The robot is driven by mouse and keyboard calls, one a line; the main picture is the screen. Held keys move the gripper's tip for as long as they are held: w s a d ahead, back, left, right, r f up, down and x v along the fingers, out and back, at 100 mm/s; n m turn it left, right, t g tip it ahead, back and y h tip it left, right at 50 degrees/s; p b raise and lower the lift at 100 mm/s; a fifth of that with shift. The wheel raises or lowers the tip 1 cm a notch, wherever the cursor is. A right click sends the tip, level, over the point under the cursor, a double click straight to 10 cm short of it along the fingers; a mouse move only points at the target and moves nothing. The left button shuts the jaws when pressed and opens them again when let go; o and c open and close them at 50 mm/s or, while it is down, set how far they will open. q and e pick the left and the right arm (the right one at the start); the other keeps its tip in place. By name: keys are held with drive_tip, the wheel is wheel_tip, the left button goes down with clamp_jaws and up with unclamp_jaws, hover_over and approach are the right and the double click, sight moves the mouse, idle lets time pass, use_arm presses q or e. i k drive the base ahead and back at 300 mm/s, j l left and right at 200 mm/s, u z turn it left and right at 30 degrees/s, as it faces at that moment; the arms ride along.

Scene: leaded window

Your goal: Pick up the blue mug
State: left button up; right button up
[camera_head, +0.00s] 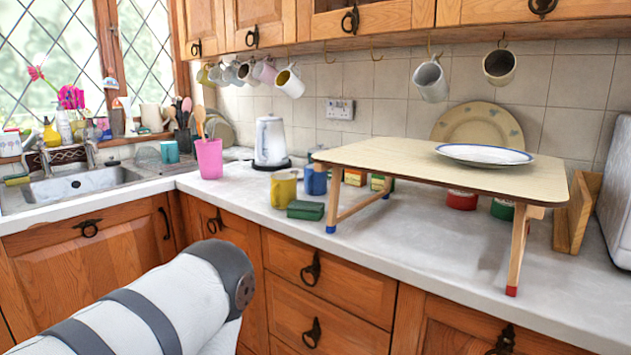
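The blue mug (314,181) stands on the worktop, just behind and right of a yellow mug (284,189). It is close to the left front leg of the small wooden table, and the yellow mug and a green block in front hide part of it. My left arm reaches in from the lower left, well in front of and below the worktop. Its gripper is not visible. My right gripper is not visible either.
A green block (305,210) lies in front of the mugs. The folding table (400,158) carries a white plate (484,154). A pink utensil pot (208,158) and a white kettle (271,140) stand left. Mugs hang from hooks above. The front right worktop (430,250) is clear.

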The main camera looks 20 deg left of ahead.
sight(314, 183)
drive_tip(key=i+j+z, duration=0.15)
drive_tip(key=j, duration=0.45)
drive_tip(key=j+z, duration=0.15)
drive_tip(key=j, duration=0.45)
drive_tip(key=j+z, duration=0.2)
drive_tip(key=j, duration=0.45)
drive_tip(key=j+z, duration=0.15)
drive_tip(key=j, duration=0.45)
drive_tip(key=j+z, duration=0.15)
drive_tip(key=j, duration=0.5)
drive_tip(key=k+j+z, duration=0.15)
drive_tip(key=j, duration=0.45)
drive_tip(key=j+z, duration=0.15)
drive_tip(key=j, duration=0.5)
drive_tip(key=k, duration=0.05)
